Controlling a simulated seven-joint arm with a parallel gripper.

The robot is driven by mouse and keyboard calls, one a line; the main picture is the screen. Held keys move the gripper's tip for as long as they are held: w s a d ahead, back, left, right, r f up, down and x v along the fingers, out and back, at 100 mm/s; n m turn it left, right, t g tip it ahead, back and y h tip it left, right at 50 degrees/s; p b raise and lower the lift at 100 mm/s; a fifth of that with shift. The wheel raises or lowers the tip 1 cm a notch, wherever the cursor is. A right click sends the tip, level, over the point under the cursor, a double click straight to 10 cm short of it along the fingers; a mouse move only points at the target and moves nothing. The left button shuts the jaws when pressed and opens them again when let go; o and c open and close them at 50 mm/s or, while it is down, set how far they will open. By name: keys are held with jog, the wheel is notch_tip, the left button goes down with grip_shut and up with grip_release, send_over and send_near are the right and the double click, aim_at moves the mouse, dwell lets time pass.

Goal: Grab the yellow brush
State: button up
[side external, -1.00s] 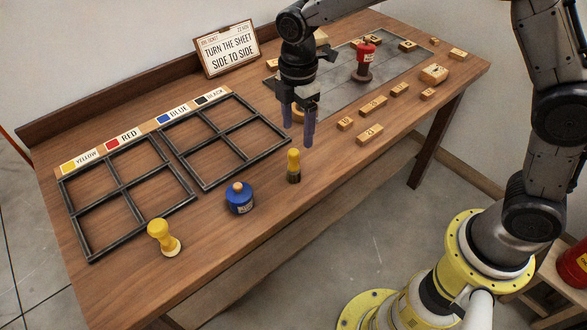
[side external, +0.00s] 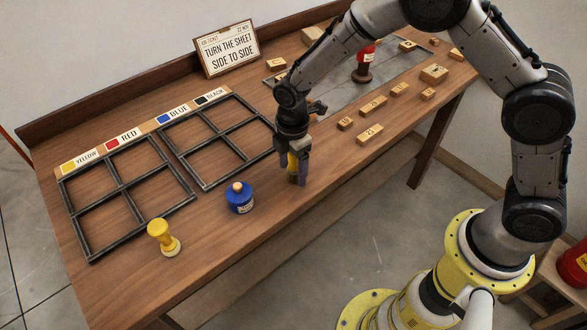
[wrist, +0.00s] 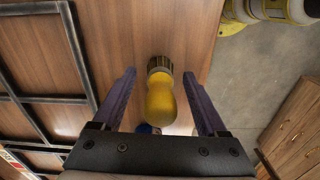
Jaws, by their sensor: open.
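The yellow brush (side external: 292,168) stands upright on the table near its front edge, bristles down, with a yellow handle and a dark band. My gripper (side external: 292,178) is lowered around it, a finger on each side. In the wrist view the brush (wrist: 161,98) lies between the two purple fingers of my gripper (wrist: 160,85), with a gap on both sides. The fingers are open and do not appear to touch it. In the side view the gripper hides part of the handle.
A blue ink pot (side external: 239,198) stands left of the brush, and a yellow stamp (side external: 163,238) farther left. Black divided frames (side external: 190,204) lie behind them. Wooden letter blocks (side external: 369,134) and a red-handled tool (side external: 365,62) are to the right.

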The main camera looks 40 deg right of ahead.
jog(key=shift+f, duration=0.25)
grip_shut()
jog(key=shift+r, duration=0.1)
dwell(0.3)
